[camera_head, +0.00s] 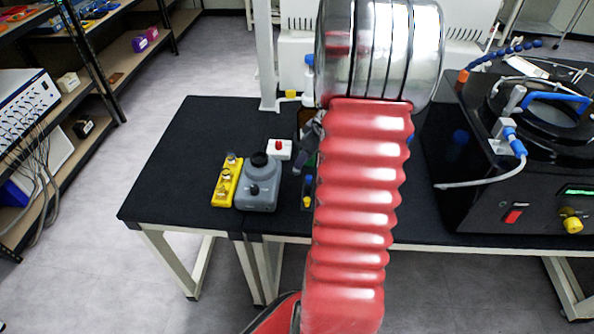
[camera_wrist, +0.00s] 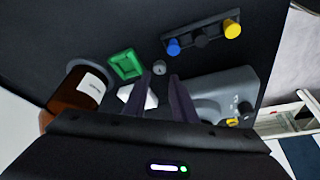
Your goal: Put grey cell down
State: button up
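My gripper (camera_wrist: 160,77) shows in the wrist view as two dark fingers with a gap between their tips. A small round grey piece (camera_wrist: 159,68), which may be the grey cell, lies just beyond the tips, in line with the gap; the fingers do not appear to press on it. I cannot tell its height above the black table. In the head view my gripper (camera_head: 306,154) is mostly hidden behind my red arm, and the small grey piece cannot be made out. A dark strip with blue, dark and yellow knobs (camera_wrist: 203,40) lies nearby.
A green tray (camera_wrist: 126,64), brown bottle (camera_wrist: 79,91) and white box (camera_head: 279,150) are close around my gripper. A grey device (camera_head: 258,190) and yellow block (camera_head: 227,183) stand left. The black machine (camera_head: 475,205) stands right. The table's left part (camera_head: 175,165) is clear.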

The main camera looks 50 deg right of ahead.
aim_at(297, 171)
jog(key=shift+f, duration=0.2)
jog(key=shift+x, duration=2.55)
jog(key=shift+c, duration=0.4)
grip_shut()
